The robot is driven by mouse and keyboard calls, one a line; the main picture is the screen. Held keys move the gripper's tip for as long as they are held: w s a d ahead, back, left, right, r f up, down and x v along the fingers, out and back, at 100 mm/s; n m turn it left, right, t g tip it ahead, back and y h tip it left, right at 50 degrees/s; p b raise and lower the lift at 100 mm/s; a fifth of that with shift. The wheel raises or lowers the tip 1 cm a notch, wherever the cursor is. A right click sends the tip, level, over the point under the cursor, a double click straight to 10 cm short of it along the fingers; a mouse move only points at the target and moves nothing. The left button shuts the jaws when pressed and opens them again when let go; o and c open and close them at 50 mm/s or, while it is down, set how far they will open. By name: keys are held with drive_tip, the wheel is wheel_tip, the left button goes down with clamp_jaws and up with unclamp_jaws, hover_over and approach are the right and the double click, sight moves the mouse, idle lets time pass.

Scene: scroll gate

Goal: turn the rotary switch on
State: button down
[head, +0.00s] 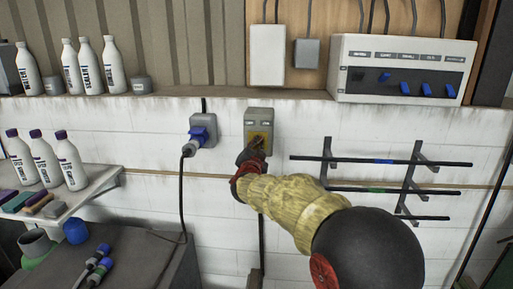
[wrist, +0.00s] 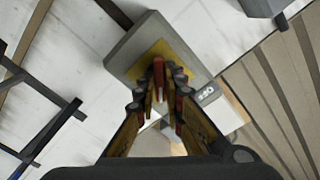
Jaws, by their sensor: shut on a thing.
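The rotary switch (head: 258,117) is a grey box with a yellow plate, mounted on the white brick wall in the middle of the head view. In the wrist view its grey housing (wrist: 142,50) carries a yellow plate and a red knob (wrist: 158,70). A label reading "OFF" shows on the housing at the right. My gripper (head: 252,154) is at the lower part of the switch. In the wrist view my gripper (wrist: 161,82) has its fingers closed on the red knob, one on each side. The fingers hide part of the knob, so its exact angle is hard to tell.
A blue plug in a grey socket (head: 203,130) is close at the left, its cable hanging down. A black rack (head: 385,163) is on the wall at the right. A white panel with blue switches (head: 402,70) stands above. Bottles (head: 88,66) line the shelf.

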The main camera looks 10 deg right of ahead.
drive_tip(key=shift+f, duration=0.1)
drive_tip(key=c, duration=1.9)
unclamp_jaws()
drive_tip(key=v, duration=1.2)
drive_tip(key=shift+a, duration=0.1)
